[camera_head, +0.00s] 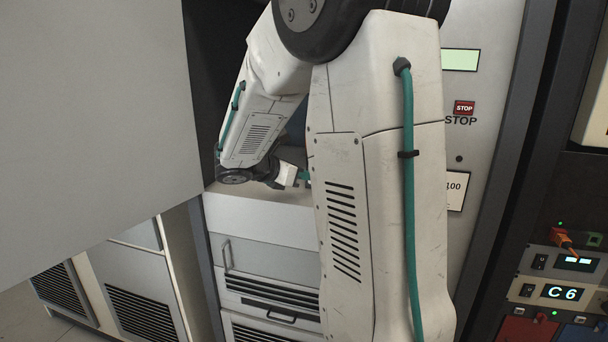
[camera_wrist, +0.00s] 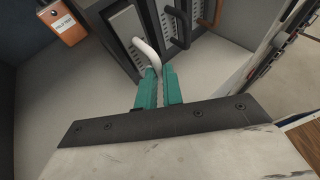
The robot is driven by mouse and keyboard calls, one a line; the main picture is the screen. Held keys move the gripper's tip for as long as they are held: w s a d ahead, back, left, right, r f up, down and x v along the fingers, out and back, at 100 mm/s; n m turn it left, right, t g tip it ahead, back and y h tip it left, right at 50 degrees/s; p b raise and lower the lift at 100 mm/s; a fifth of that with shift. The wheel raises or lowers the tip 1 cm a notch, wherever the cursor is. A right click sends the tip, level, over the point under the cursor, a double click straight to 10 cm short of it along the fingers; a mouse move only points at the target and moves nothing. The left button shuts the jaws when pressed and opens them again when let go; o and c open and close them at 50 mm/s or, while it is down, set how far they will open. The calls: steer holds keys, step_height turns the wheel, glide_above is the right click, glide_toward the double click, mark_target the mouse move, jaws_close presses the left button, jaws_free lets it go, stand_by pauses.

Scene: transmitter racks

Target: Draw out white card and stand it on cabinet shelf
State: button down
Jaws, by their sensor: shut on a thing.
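In the wrist view my gripper (camera_wrist: 158,85) has teal fingers closed on the white curved handle (camera_wrist: 148,52) of what appears to be the white card. The handle's lower end is between the fingertips. The card stands upright in a row with dark frames and perforated grey faces (camera_wrist: 126,28); I cannot tell how far it is drawn out. In the head view my gripper is mostly hidden behind my arm, low over the pale cabinet shelf (camera_head: 258,207).
An orange labelled box (camera_wrist: 62,22) is at the upper left. A large grey panel (camera_head: 90,110) fills the head view's left. Bare pale surface (camera_wrist: 75,95) lies left of my fingers.

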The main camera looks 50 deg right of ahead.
steer(key=shift+s+a, duration=0.25)
steer(key=shift+a, duration=0.4)
steer(key=shift+s+a, duration=0.3)
steer(key=shift+a, duration=0.3)
steer(key=shift+s+a, duration=0.25)
steer(key=shift+a, duration=0.6)
steer(key=shift+s+a, duration=0.35)
steer(key=shift+a, duration=0.25)
steer(key=c, duration=1.5)
jaws_free()
steer(key=shift+o, duration=0.2)
steer(key=v, duration=1.2)
